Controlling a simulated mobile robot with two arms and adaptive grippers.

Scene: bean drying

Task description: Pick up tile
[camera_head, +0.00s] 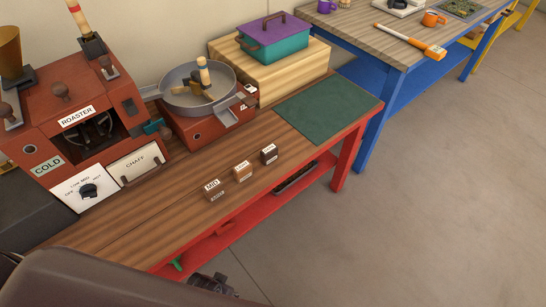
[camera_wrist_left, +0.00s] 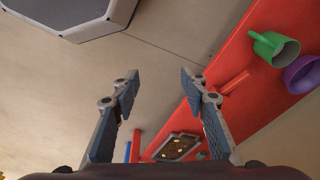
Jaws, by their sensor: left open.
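Three small block-like tiles stand in a slanting row on the wooden bench top. The nearest is a brown tile (camera_head: 214,189) with a pale label that seems to read MID. The middle one is an orange-brown tile (camera_head: 243,171), and the farthest is a dark tile (camera_head: 269,154). My left gripper (camera_wrist_left: 158,76) is open and empty in the left wrist view. In the head view only a dark part of it shows at the bottom edge, in front of and below the bench edge, apart from the tiles. My right gripper is not in view.
A red roaster (camera_head: 75,120) and a round metal pan (camera_head: 198,88) stand behind the tiles. A green mat (camera_head: 327,108) lies on the bench's right end.

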